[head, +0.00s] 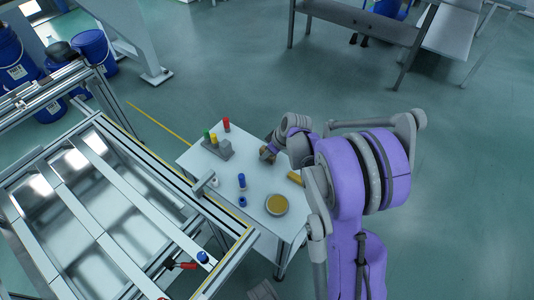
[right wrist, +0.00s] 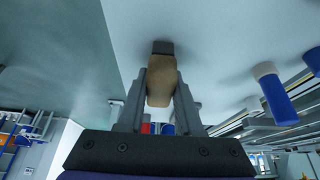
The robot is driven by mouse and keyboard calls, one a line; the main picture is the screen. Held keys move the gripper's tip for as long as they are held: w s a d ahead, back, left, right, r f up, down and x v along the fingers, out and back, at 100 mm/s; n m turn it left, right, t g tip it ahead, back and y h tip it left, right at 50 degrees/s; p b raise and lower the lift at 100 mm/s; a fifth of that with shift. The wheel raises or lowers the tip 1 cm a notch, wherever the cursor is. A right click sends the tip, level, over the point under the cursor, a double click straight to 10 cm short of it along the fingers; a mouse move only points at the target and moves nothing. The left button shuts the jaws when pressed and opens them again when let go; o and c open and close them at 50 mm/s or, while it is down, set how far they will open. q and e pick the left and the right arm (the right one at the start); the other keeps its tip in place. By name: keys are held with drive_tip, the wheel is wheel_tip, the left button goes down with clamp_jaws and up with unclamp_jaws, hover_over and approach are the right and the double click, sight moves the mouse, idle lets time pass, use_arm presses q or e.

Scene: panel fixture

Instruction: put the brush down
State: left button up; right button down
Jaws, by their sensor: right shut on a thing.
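My right gripper (head: 268,154) is over the far right edge area of the small white table (head: 232,172), largely hidden by my purple arm in the head view. In the right wrist view my right gripper (right wrist: 160,100) is shut on the brush (right wrist: 160,82), which has a tan body and a dark end. The dark end points at the white table surface. I cannot tell whether it touches. My left gripper is not in view.
A metal frame (head: 150,188) stands left of the table.

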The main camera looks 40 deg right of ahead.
drive_tip(key=c, duration=1)
unclamp_jaws()
drive_tip(key=shift+f, duration=0.1)
drive_tip(key=o, duration=0.4)
